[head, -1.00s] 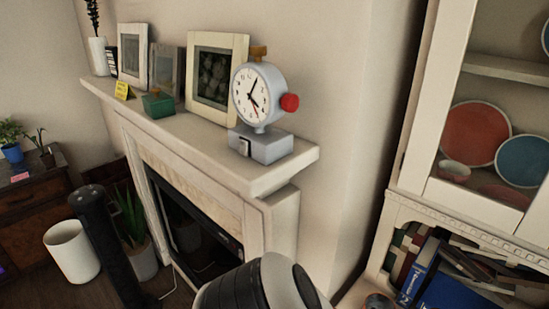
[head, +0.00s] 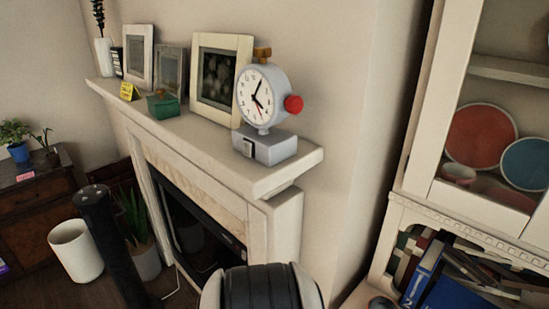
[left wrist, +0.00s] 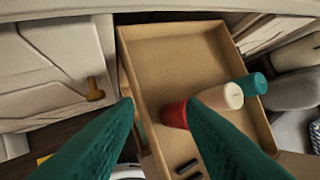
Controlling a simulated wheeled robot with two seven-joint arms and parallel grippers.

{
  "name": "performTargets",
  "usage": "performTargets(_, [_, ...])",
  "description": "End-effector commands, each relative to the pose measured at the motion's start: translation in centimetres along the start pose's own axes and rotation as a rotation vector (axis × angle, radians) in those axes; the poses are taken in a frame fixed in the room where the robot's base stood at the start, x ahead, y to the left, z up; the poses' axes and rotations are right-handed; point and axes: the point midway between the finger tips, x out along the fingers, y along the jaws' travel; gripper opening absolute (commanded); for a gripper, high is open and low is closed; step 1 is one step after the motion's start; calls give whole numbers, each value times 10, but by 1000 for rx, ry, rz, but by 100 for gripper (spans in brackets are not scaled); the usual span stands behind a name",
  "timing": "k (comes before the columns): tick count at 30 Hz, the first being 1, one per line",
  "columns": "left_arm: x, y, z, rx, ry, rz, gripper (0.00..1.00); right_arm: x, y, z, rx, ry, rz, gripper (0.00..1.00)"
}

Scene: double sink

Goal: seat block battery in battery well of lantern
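My left gripper (left wrist: 160,102) shows in the left wrist view as two green fingers spread wide apart, with no object clearly held between them. Beyond them is an open wooden drawer or tray (left wrist: 172,50). A rounded piece with a red end (left wrist: 175,112), a cream part (left wrist: 221,97) and a teal end (left wrist: 252,85) lies across its right side, partly hidden by the right finger. I cannot tell whether it is one object. Small dark pieces (left wrist: 187,165) lie near its front. I cannot identify a lantern, battery well or block battery. My right gripper is not in view.
In the head view, a mantel (head: 215,148) holds a clock (head: 262,95) on a grey base, a green box (head: 163,106) and picture frames (head: 221,75). A glass cabinet (head: 410,150) stands right. A white bin (head: 76,250) stands on the floor.

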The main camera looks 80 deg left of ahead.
Motion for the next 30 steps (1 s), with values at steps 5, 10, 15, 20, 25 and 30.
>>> performTargets(5, [24,96,-128,191,148,109,37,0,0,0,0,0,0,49])
performTargets(10, [11,172,-246,374,290,161,37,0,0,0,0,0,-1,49])
performTargets(15, [-18,220,-330,507,401,175,37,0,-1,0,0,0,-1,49])
performTargets(20, [-34,239,-364,565,447,174,37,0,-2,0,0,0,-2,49])
performTargets(25, [-37,241,-368,576,453,173,37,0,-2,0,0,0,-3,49])
performTargets(30, [-35,242,-368,574,453,173,37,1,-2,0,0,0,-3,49])
